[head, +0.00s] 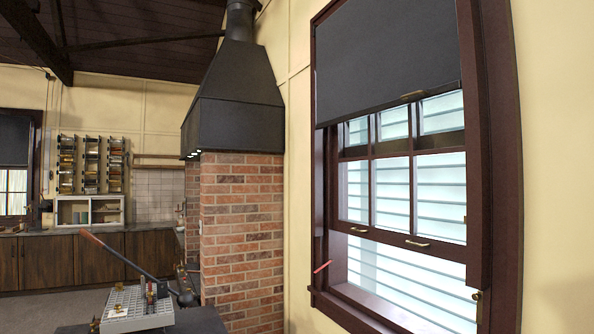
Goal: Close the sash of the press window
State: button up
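The press window (395,180) stands on the right in a dark reddish-brown frame. Its sash (393,158) has several panes and is raised, with its bottom rail about halfway down the opening. A small brass pull (418,244) sits on that bottom rail. Below it the opening (400,280) is bare down to the sill (385,313), and pale slats show outside. A dark blind (388,60) hangs over the upper window and hides what is behind it. My gripper is not in view.
A small red piece (322,267) sticks out by the left jamb. A brick hearth (242,235) with a black hood (235,95) stands left of the window. A long lever (125,262) and a grey tray (137,308) are at the lower left.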

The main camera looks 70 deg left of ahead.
aim_at(452, 251)
jog(key=u, duration=1.95)
jog(key=i, duration=0.3)
